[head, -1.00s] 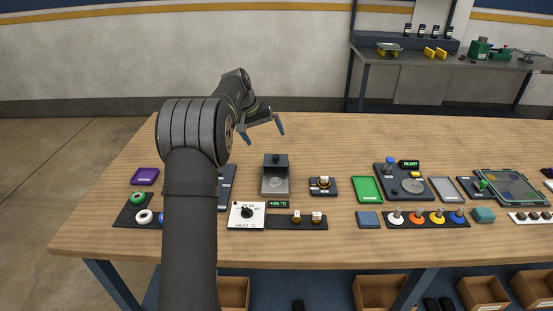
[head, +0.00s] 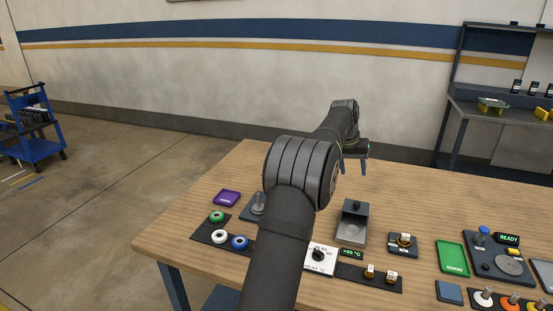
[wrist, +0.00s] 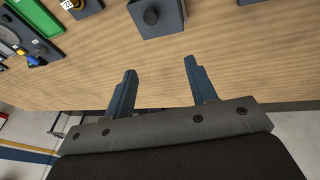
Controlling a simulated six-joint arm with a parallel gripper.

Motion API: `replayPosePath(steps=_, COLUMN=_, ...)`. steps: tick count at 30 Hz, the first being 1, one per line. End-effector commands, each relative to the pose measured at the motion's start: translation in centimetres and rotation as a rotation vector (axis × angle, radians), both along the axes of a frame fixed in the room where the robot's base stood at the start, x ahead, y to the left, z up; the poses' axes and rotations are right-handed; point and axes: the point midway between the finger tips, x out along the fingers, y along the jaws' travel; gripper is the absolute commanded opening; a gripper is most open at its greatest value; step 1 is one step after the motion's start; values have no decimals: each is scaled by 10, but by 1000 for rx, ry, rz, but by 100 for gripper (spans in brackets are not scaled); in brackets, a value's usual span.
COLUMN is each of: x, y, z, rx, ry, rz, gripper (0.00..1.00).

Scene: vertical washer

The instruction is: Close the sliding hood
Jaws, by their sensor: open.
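The sliding hood (head: 355,208) is a dark grey cover with a black knob, at the far end of a metal tray unit (head: 351,232) on the table. The tray's near part is uncovered. In the wrist view the hood (wrist: 170,22) and its round black knob (wrist: 150,17) show at the top, partly cut off. My gripper (head: 354,168) is beyond the hood, towards the table's far edge, apart from it. In the wrist view my gripper (wrist: 160,68) has its two blue fingers wide apart, with only bare table between them.
A heat dial box (head: 319,258) and a small display (head: 352,253) stand in front of the tray unit. A dark block with a brass-coloured part (head: 403,244) is to its right. A green tray (head: 452,257) lies further right. The table beyond the hood is clear.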

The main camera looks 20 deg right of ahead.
Motion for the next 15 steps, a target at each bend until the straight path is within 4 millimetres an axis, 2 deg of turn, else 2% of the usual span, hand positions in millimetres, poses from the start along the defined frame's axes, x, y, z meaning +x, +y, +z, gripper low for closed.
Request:
replayPosePath(steps=1, x=-6, y=-16, z=-10, rx=19, ry=-55, rz=-33, gripper=41)
replayPosePath(steps=3, x=-10, y=-32, z=-17, rx=36, ry=-125, rz=-67, gripper=27)
replayPosePath(steps=7, x=-12, y=-46, z=-26, rx=54, ry=-193, rz=-102, gripper=2)
replayPosePath(steps=11, x=-9, y=-50, z=-38, rx=56, ry=-200, rz=-104, gripper=0)
replayPosePath(steps=15, x=-5, y=-57, z=-64, rx=56, ry=-198, rz=-104, gripper=0)
